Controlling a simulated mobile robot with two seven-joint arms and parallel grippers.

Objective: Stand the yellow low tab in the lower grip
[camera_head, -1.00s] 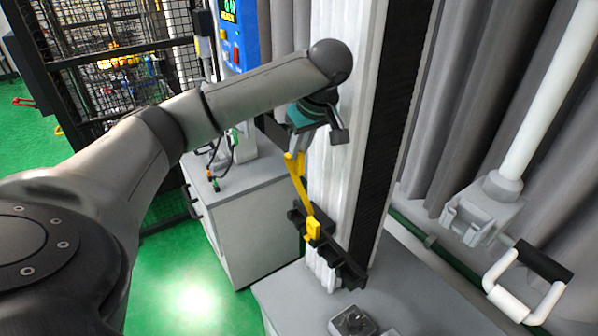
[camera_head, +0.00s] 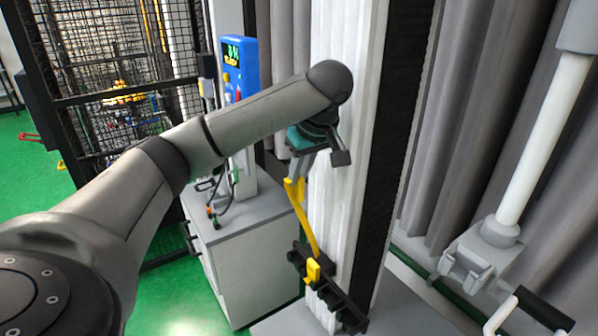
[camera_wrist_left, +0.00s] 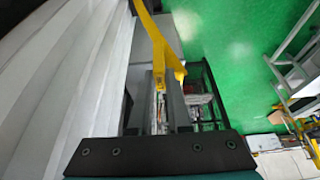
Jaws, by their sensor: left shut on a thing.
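The yellow low tab (camera_head: 304,225) is a long, thin yellow strip hanging down from my left gripper (camera_head: 295,180). That gripper is shut on its upper end, in front of the white column. In the left wrist view, the tab (camera_wrist_left: 158,35) runs up from between the grey fingers (camera_wrist_left: 168,95). A grey clamp (camera_head: 478,262) sits under a white rod at the right; I cannot tell whether it is the lower grip. My right gripper is out of view.
The ribbed white column (camera_head: 345,190) stands close behind my left gripper. A grey cabinet (camera_head: 250,260) with a blue control box (camera_head: 240,65) stands to the left. A black mesh fence (camera_head: 120,110) is behind it. A black-and-white handle (camera_head: 540,310) is at the lower right.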

